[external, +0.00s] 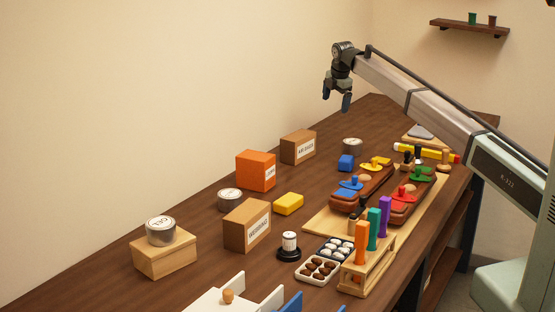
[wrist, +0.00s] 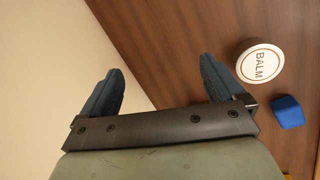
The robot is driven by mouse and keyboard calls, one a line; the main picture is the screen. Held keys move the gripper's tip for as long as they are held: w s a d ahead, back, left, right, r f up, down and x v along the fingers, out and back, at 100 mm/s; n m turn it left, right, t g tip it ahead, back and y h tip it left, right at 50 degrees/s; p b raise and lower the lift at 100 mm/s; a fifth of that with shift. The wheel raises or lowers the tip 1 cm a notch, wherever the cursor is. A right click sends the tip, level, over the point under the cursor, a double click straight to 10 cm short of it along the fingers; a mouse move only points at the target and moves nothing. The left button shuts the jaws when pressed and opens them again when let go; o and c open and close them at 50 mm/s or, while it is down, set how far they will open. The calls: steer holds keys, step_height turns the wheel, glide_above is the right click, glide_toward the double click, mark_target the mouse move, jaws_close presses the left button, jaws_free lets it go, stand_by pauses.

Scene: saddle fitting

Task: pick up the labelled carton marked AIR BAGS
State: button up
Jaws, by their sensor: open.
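The carton marked AIR BAGS (external: 298,147) is a brown box with a white label on one face. It stands upright on the table near the wall, beyond the orange box; its small label reads roughly as AIR BAGS. It does not show in the wrist view. My gripper (external: 337,98) is open and empty, high above the far part of the table, up and to the right of the carton in the external view. In the wrist view the two blue-grey fingers of my gripper (wrist: 162,70) are spread with nothing between them.
An orange labelled box (external: 256,170) and a brown WEBBING carton (external: 246,225) stand nearer. A BALM tin (wrist: 260,62) and a blue block (wrist: 287,111) lie right of the carton. A yellow block (external: 288,204) and saddle stands (external: 358,190) are nearby.

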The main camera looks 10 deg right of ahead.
mark_target(298, 145)
steer(key=s+a+n+g, duration=0.1)
steer(key=s+a, duration=0.3)
steer(key=a, duration=0.2)
steer(key=s+a+r+n+g, duration=0.1)
steer(key=s+a, duration=0.3)
steer(key=a, duration=0.1)
steer(key=s+a+r+n+g, duration=0.1)
steer(key=s+a, duration=0.3)
steer(key=a, duration=0.2)
steer(key=shift+s+a+g, duration=0.3)
steer(key=shift+a, duration=0.05)
steer(key=shift+s+a+f, duration=0.1)
steer(key=shift+f, duration=0.1)
step_height(298, 145, down, 14)
steer(key=shift+r, duration=0.25)
steer(key=c, duration=1.2)
steer(key=shift+r, duration=0.15)
steer(key=shift+c, duration=0.2)
